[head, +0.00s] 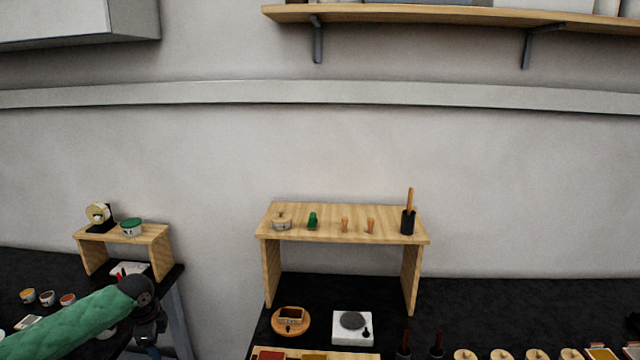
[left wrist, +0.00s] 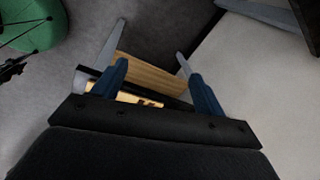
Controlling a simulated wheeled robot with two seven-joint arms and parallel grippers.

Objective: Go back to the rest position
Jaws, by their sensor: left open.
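My left arm, in a green quilted sleeve, comes in from the lower left of the head view. My left gripper (head: 150,335) hangs down at its end, in front of the right end of the left table. In the left wrist view my left gripper (left wrist: 158,70) has its two blue fingers apart, with nothing seen held between them. Beyond the fingers is a wooden piece of furniture (left wrist: 155,75) with grey legs. My right gripper is not in view.
A small wooden shelf (head: 155,234) stands on the dark left table (head: 45,262). A larger wooden shelf (head: 345,235) stands on the right dark table (head: 520,300), which carries small pots and tools. A gap separates the tables. A wall shelf (head: 420,15) is above.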

